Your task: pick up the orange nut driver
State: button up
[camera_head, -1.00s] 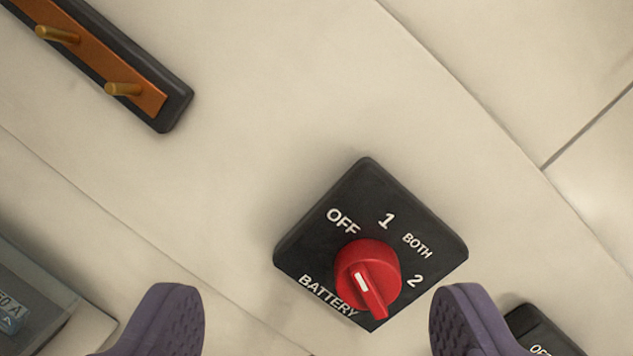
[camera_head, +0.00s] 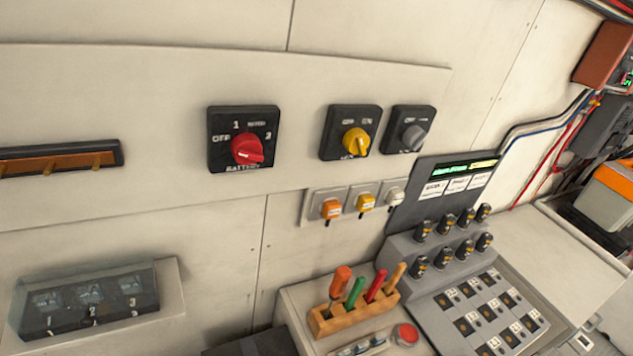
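A small wooden rack (camera_head: 350,321) stands on a pale ledge at the lower middle and holds several upright tools. The orange nut driver (camera_head: 341,282) appears to be the leftmost one, with its orange handle up and its lower end hidden in the rack. To its right stand a green-handled tool (camera_head: 355,293), a red-handled tool (camera_head: 376,286) and a yellow-orange-handled tool (camera_head: 394,278). My gripper is not in view now, so whether it is open or shut does not show.
A red battery switch (camera_head: 246,150), a yellow switch (camera_head: 356,141) and a grey switch (camera_head: 413,137) are on the wall. A red button (camera_head: 406,334) sits right of the rack, near a sloped breaker panel (camera_head: 487,312). A clear-covered fuse box (camera_head: 85,300) is at lower left.

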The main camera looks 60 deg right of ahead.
aim_at(342, 275)
jog(key=z, duration=2.95)
jog(key=i+l+u, duration=0.2)
jog(key=i+l, duration=0.5)
jog(key=i+l+u, duration=0.25)
jog(key=i+l, duration=0.5)
jog(key=u, duration=2.15)
